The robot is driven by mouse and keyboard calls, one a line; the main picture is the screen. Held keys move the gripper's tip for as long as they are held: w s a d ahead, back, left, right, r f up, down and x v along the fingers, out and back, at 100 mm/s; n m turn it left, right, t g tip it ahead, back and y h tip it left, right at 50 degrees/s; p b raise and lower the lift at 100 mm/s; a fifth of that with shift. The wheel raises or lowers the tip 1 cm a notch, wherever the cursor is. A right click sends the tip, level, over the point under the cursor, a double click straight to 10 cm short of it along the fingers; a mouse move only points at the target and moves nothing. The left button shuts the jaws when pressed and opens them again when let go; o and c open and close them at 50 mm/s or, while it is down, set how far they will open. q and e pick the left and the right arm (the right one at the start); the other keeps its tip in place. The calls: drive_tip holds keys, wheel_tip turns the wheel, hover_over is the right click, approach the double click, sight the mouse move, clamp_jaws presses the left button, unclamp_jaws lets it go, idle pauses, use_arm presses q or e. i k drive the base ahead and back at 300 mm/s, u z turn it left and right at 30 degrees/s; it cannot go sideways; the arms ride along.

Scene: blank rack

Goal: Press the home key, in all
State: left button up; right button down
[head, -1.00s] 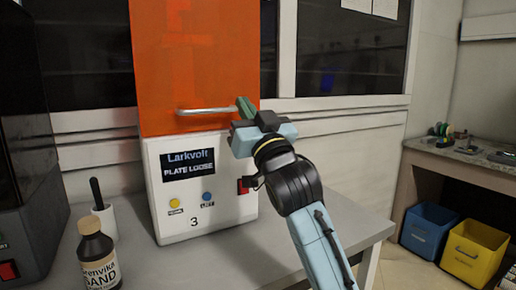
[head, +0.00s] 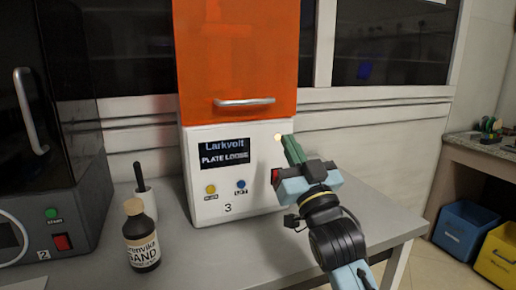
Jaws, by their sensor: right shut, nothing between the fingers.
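The Larkvolt machine (head: 199,178), numbered 3, has a white front and an orange door (head: 235,50). Its display (head: 223,153) reads "PLATE LOOSE". Below the display are a yellow key (head: 211,189), whose small label is too blurred to read surely, and a blue key (head: 241,185) that seems labelled "LIFT". My right gripper (head: 288,144) is shut and empty. Its green fingers point up and left, at the upper right of the white front, right of both keys. I cannot tell whether they touch the machine. My left gripper is out of view.
A bar handle (head: 244,102) juts from the orange door. A brown bottle (head: 140,238) and a white holder with a black-handled tool (head: 145,195) stand left of the machine. A dark machine (head: 60,150) is farther left. Bare grey bench (head: 210,260) lies in front.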

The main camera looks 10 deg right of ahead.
sight(211, 189)
drive_tip(key=k, duration=1)
